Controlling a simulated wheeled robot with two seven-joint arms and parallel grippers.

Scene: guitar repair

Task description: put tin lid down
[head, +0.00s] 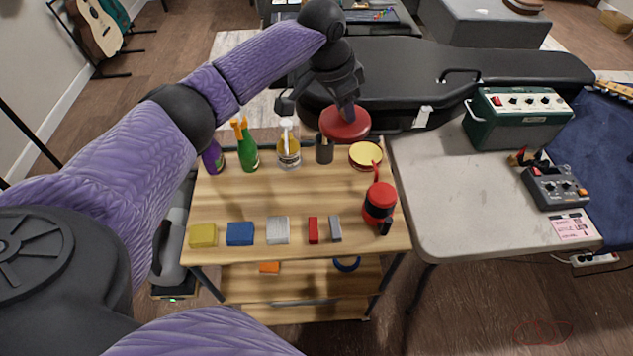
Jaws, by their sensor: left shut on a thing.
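The tin lid (340,127) is a round red disc in the head view, at the back of the wooden table. My left gripper (346,106) reaches down from above and is shut on the lid, which hangs above the table's back edge. An open round tin (366,155) with a pale yellow inside stands on the table, just right of and nearer than the lid. The fingertips are partly hidden against the lid. My right gripper is not in view.
The wooden table (240,205) has free room in its middle. Spray bottles (247,150), a dark cup (324,149), coloured blocks (240,234) and a red-and-black tool (379,203) stand on it. A grey table (450,200) with an amplifier (515,115) is to the right.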

